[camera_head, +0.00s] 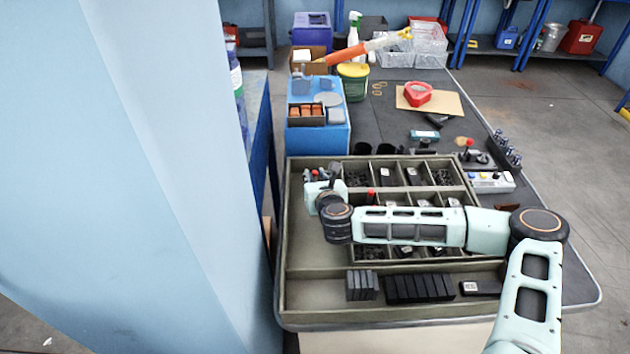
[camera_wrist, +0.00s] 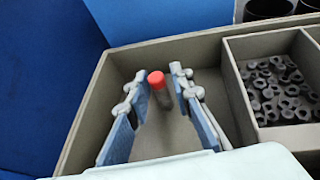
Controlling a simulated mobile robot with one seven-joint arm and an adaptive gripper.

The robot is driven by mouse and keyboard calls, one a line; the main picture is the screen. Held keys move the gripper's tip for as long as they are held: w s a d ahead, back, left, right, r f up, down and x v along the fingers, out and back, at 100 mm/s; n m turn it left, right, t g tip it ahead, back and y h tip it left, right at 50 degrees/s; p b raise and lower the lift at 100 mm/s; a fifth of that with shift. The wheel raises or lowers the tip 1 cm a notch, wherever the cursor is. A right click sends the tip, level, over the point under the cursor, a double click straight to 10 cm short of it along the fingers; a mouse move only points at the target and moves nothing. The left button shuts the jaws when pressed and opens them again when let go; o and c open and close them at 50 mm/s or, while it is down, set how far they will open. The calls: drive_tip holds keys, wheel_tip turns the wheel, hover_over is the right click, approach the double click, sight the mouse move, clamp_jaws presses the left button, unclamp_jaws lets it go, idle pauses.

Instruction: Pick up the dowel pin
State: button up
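A short grey cylinder with a red top, which I take to be the dowel pin (camera_wrist: 158,82), stands in a corner of the tray's left compartment in the wrist view. My gripper (camera_wrist: 157,84) is open, with one blue-grey finger on each side of the pin as seen from the wrist. A gap shows on the left, and the right finger looks very close; contact cannot be told. In the head view my gripper (camera_head: 319,176) is over the back left of the olive tray (camera_head: 300,262).
Tray dividers and walls surround the gripper closely; a compartment of small black rings (camera_wrist: 282,90) lies to the right. A blue box (camera_head: 318,138) stands just behind the tray. Black blocks (camera_head: 420,288) lie in the front row. A pale wall (camera_head: 150,180) rises at the left.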

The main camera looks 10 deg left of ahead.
clamp_jaws()
drive_tip(key=shift+r, duration=0.15)
